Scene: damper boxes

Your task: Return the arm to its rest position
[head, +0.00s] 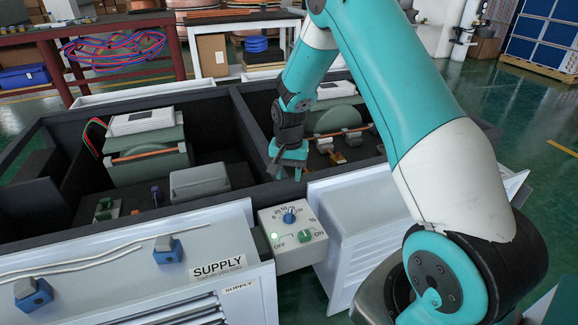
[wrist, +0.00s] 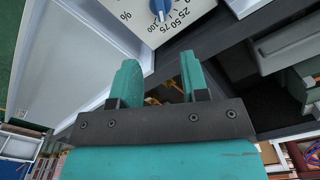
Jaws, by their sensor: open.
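My arm reaches in from the right of the head view, bent down over the damper boxes. My gripper (head: 287,170) hangs above the dark divider between the two open boxes, behind the control box (head: 290,251). In the wrist view its two teal fingers (wrist: 162,76) are apart with nothing gripped between them. The control box carries a blue knob (head: 289,218) on a percent scale and a green OFF/ON switch (head: 305,236). The blue knob also shows at the top of the wrist view (wrist: 159,8), apart from the fingers.
The left damper box holds a green-grey actuator (head: 145,160) and a grey cover (head: 199,182). The right box holds a similar unit (head: 335,118), partly behind my arm. White louvred panels, one marked SUPPLY (head: 218,268), stand in front. A red-framed workbench (head: 90,32) is behind.

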